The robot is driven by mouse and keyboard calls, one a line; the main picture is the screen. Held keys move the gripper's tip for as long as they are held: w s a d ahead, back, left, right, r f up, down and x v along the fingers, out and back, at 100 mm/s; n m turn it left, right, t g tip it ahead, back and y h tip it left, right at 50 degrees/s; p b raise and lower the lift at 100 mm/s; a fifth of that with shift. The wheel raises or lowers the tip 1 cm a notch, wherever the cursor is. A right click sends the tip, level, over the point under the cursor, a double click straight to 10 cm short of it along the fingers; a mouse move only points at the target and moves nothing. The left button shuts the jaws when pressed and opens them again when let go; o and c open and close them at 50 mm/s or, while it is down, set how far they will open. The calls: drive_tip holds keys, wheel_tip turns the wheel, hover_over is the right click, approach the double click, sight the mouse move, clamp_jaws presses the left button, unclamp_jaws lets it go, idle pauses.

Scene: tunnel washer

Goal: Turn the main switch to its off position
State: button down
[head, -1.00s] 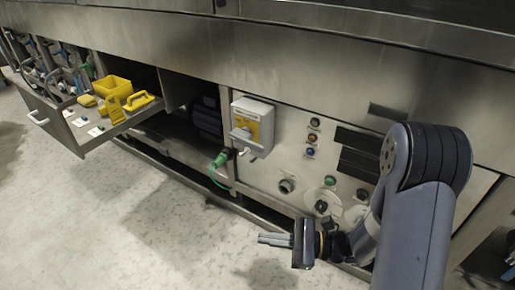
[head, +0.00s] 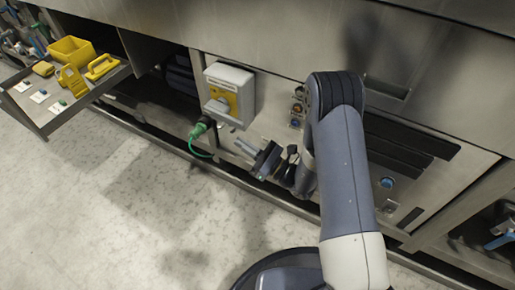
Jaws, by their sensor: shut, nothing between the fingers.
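The main switch (head: 229,95) is a light grey box with a yellow plate on the steel front panel, left of the picture's middle. Its grey knob (head: 216,106) sits low on the yellow plate; its exact angle is too small to tell. My gripper (head: 240,147) is shut and empty. Its fingers point left, below and slightly right of the switch box in the picture, apart from the knob. My arm covers part of the panel to the right.
A green plug with its cable (head: 199,131) sticks out below the switch. An open drawer (head: 88,92) with yellow lockout parts juts out at left. Push buttons (head: 297,108) sit right of the switch. The floor in front is clear.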

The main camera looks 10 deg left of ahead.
sight(230, 123)
drive_tip(key=shift+w+a+r+p, duration=0.15)
drive_tip(key=shift+a+r+p, duration=0.15)
drive_tip(key=shift+r+p, duration=0.45)
drive_tip(key=shift+w+a+r+p, duration=0.1)
drive_tip(key=shift+a+r+p, duration=0.2)
drive_tip(key=shift+r+p, duration=0.35)
drive_tip(key=shift+w+a+r+p, duration=0.15)
drive_tip(key=shift+a+r+p, duration=0.25)
drive_tip(key=shift+r, duration=0.55)
drive_tip(key=shift+d, duration=0.1)
drive_tip(key=shift+d+r+h+p, duration=0.1)
drive_tip(key=shift+r+h+p, duration=0.4)
drive_tip(key=shift+r+p, duration=0.6)
drive_tip(key=shift+f, duration=0.2)
